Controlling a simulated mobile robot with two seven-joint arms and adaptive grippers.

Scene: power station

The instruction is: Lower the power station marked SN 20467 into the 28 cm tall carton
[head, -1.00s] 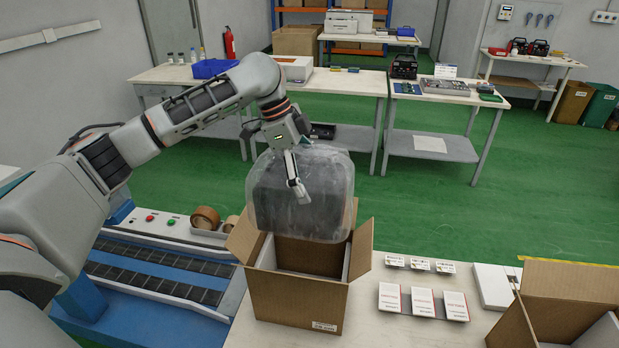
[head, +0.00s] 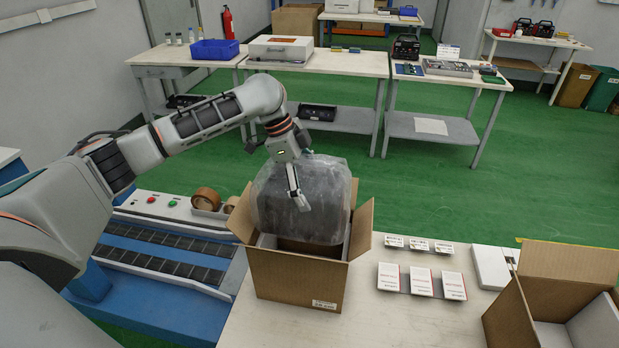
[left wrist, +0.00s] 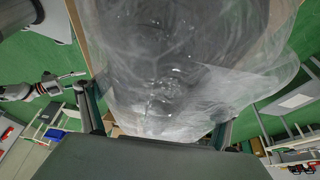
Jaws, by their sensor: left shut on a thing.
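The power station (head: 325,195) is a dark box wrapped in clear plastic film. My left gripper (head: 297,190) is shut on it and holds it upright over the open carton (head: 295,282). Its lower part is between the raised flaps, with brown carton interior showing below it. In the left wrist view the wrapped station (left wrist: 170,60) fills the middle between the fingers of my left gripper (left wrist: 155,122). No serial number is readable. An arm with a thin-fingered gripper (left wrist: 68,77), likely my right, shows at the left of that view; its opening is unclear.
A second open carton (head: 565,280) with a pale insert stands at the right. Several white cards (head: 420,281) and a white box (head: 491,268) lie between the cartons. Tape rolls (head: 206,199) sit left of the near carton, beside a blue roller conveyor (head: 150,255).

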